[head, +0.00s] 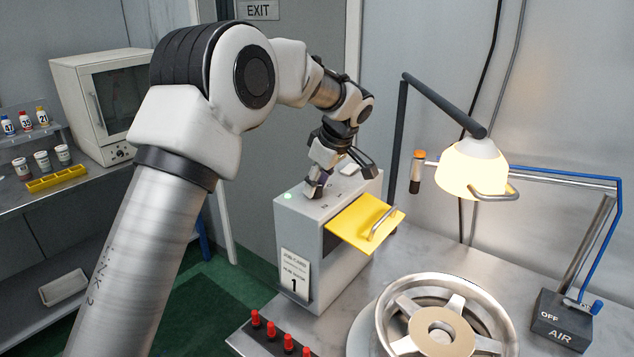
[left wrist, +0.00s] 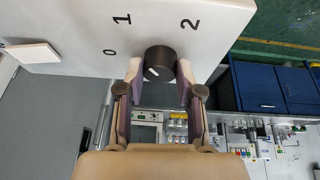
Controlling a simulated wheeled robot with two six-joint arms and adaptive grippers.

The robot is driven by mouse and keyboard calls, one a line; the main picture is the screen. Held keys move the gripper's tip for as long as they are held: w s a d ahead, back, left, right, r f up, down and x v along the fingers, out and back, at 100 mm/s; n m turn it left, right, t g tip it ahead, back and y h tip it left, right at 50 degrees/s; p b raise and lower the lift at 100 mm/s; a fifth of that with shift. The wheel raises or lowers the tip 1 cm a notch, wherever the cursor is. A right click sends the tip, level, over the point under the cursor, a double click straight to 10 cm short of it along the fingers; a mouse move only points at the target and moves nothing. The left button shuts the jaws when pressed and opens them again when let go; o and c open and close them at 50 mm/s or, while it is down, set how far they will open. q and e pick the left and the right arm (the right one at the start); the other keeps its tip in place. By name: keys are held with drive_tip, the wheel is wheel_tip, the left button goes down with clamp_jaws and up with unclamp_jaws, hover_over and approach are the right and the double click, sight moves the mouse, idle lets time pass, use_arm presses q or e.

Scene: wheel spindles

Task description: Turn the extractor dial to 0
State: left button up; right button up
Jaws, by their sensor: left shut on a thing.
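The extractor dial (left wrist: 160,62) is a dark round knob on the pale top of a grey box (head: 345,255). In the left wrist view it sits between the two fingertips of my left gripper (left wrist: 158,75), which is shut on it. A short white mark shows on the dial's lower left. The printed 0 (left wrist: 110,52) and 1 (left wrist: 122,20) lie left of the dial, and the 2 (left wrist: 190,23) lies up and right. In the head view my left gripper (head: 322,182) reaches down to the box top and hides the dial. My right gripper is not in view.
A yellow flap (head: 352,226) with a handle sticks out from the box. A lit lamp (head: 472,165) hangs to the right above a handwheel (head: 450,285). Red pegs (head: 256,318) stand at the bench's front, and an AIR box (head: 562,318) stands at right.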

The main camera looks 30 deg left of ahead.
use_arm(q)
drive_tip(key=n+g+p, duration=0.1)
drive_tip(key=n, duration=0.1)
drive_tip(key=shift+n, duration=0.4)
drive_tip(key=n+g+p, duration=0.1)
drive_tip(key=n+p, duration=0.1)
drive_tip(key=shift+n+p, duration=0.3)
drive_tip(key=shift+n, duration=0.1)
drive_tip(key=n+g+p, duration=0.1)
drive_tip(key=n+p, duration=0.1)
drive_tip(key=n, duration=0.1)
drive_tip(key=shift+w+f+g+h+p, duration=0.1)
drive_tip(key=shift+g+h+p, duration=0.2)
drive_tip(key=shift+h+p, duration=0.1)
drive_tip(key=shift+a+f+n+g+h+p, duration=0.1)
drive_tip(key=shift+n+g+h+p, duration=0.05)
drive_tip(key=shift+n+p, duration=0.4)
drive_tip(key=shift+f+n+g+h+p, duration=0.15)
drive_tip(key=shift+n+p, duration=0.2)
drive_tip(key=shift+n, duration=0.3)
drive_tip(key=o, duration=1.2)
drive_tip(key=shift+r, duration=0.1)
drive_tip(key=shift+c, duration=0.2)
drive_tip(key=shift+a, duration=0.1)
drive_tip(key=shift+r, duration=0.15)
